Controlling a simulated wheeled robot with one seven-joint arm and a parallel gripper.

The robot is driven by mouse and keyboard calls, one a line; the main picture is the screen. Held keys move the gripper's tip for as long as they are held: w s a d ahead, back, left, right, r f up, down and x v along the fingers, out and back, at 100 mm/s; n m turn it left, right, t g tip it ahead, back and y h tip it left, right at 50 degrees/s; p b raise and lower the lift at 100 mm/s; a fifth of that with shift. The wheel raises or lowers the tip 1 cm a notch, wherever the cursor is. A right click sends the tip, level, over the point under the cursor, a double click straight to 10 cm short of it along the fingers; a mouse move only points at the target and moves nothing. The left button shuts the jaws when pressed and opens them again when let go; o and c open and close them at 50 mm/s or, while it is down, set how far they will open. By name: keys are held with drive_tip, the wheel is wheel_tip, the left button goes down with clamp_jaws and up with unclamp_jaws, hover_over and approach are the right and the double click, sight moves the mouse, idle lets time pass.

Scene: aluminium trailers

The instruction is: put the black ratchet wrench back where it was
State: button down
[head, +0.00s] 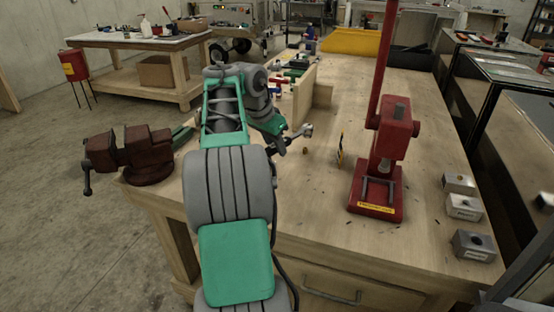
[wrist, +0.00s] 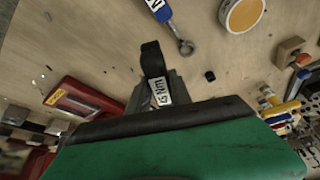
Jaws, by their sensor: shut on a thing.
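My gripper (head: 284,142) is over the near left part of the wooden workbench, beside the red press. It is shut on the black ratchet wrench, whose silver end (head: 306,130) sticks out to the right in the head view. In the wrist view a black part of the wrench (wrist: 151,57) shows ahead of my gripper (wrist: 160,88), and a white label is beside it. The rest of the wrench is hidden by the gripper. I cannot tell how far it is above the bench.
The red press (head: 380,165) stands right of my gripper. Several metal blocks (head: 463,207) lie at the right edge. A brown vise (head: 130,153) is at the left corner. A wooden divider (head: 304,92) stands behind. A blue-handled tool (wrist: 164,12) lies on the bench in the wrist view.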

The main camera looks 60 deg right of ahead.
drive_tip(key=shift+w+a+b+x, duration=0.15)
drive_tip(key=shift+b+x, duration=0.2)
drive_tip(key=shift+x, duration=0.55)
drive_tip(key=shift+w+a+b+x, duration=0.15)
drive_tip(key=shift+b+x, duration=0.15)
drive_tip(key=shift+x, duration=0.65)
drive_tip(key=shift+f, duration=0.2)
drive_tip(key=shift+f+b, duration=0.5)
drive_tip(key=shift+f, duration=0.1)
drive_tip(key=c, duration=1.2)
unclamp_jaws()
drive_tip(key=shift+o, duration=0.2)
